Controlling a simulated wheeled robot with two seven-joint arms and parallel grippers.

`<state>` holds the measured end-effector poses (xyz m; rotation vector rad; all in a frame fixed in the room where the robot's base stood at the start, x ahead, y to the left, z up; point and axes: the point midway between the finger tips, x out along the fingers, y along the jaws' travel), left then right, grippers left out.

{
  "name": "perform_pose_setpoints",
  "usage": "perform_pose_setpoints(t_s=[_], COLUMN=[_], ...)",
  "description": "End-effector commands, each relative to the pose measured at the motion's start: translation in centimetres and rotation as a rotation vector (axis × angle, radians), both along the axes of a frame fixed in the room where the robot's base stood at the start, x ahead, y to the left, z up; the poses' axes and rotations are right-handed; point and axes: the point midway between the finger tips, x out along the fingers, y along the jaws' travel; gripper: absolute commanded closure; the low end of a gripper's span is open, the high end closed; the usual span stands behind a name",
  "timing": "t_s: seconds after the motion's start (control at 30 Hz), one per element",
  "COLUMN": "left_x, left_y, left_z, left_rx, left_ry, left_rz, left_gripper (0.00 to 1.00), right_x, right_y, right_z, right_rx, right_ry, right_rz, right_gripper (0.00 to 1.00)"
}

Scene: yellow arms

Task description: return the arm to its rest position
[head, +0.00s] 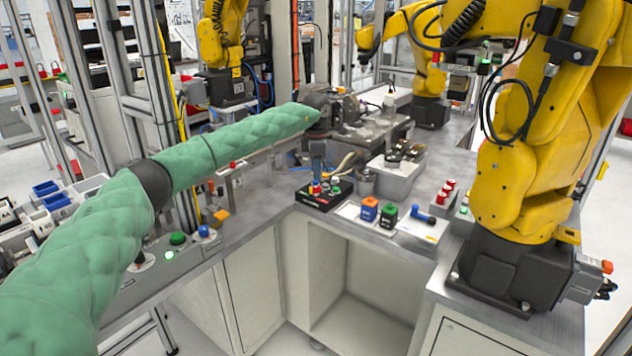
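My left arm, in a green padded sleeve, reaches from the lower left to the middle of the head view. Its gripper (317,172) hangs down from the dark wrist, above or just behind a black tray (318,200) with small red, blue and green pieces. The fingertips are small and overlap the pieces, so I cannot tell whether they are open, shut or touching anything. My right arm and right gripper are out of view.
A yellow robot arm (512,175) stands close on the right, with others behind. An orange-and-blue block (369,209), a green-and-black block (388,216) and several red-topped cylinders (446,190) stand on the grey worktop (268,192).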

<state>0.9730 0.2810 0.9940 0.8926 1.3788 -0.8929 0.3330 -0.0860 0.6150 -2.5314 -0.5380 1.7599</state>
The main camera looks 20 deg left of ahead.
Motion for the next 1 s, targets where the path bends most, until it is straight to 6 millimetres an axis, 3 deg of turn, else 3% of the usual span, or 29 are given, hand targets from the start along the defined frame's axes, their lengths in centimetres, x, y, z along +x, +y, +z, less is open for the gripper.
perform_pose_setpoints(t_s=[0.2,0.67,0.87,1.0], left_x=[0.0,0.7,3.9,6.4], left_y=[0.0,-0.4,-3.0,-6.4], left_z=[2.1,2.3,3.0,4.6], left_rx=[0.0,-0.022,-0.173,-0.363], left_ry=[-0.001,-0.033,-0.198,-0.326], left_rz=[0.0,0.042,0.104,0.155], left_gripper=[0.65,0.65,0.65,0.65], right_x=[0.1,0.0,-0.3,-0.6], right_y=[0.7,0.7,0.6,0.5], right_z=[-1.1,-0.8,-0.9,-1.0], right_rx=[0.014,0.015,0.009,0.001], right_ry=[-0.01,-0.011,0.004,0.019], right_rz=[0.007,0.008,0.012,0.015], right_gripper=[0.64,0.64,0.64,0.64])
